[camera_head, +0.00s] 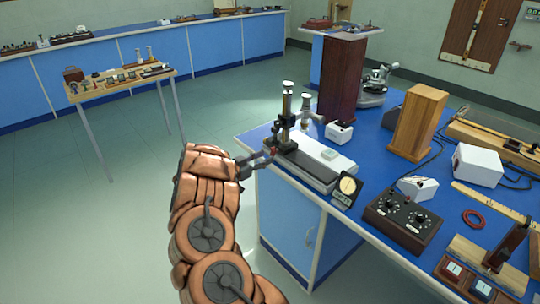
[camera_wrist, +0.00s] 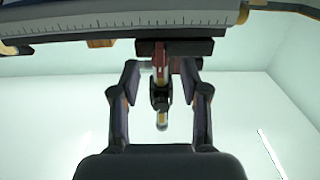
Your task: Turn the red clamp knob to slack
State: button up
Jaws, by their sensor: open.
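A small red knob (camera_head: 273,151) shows at the left end of a long grey-topped instrument (camera_head: 318,157) on the blue bench, beside a dark upright stand with a brass tube (camera_head: 286,103). My gripper (camera_head: 262,160) reaches in from the left at the bench edge, its tips close to the knob. In the wrist view my gripper (camera_wrist: 163,75) is open, one finger on each side of a red piece (camera_wrist: 160,52), which looks like the knob. Gaps show on both sides between fingers and piece. A dark fitting with a yellowish part hangs in line with it. The knob's angle cannot be told.
In the wrist view a graduated scale bar (camera_wrist: 120,25) crosses close above the fingertips. On the bench stand a white box (camera_head: 339,132), a small dial (camera_head: 347,188), a wooden block (camera_head: 418,122) and a black control box (camera_head: 402,216). Open floor lies left.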

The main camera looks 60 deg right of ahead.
jog(key=v, duration=0.7)
jog(key=shift+a, duration=0.3)
jog(key=shift+w, duration=0.1)
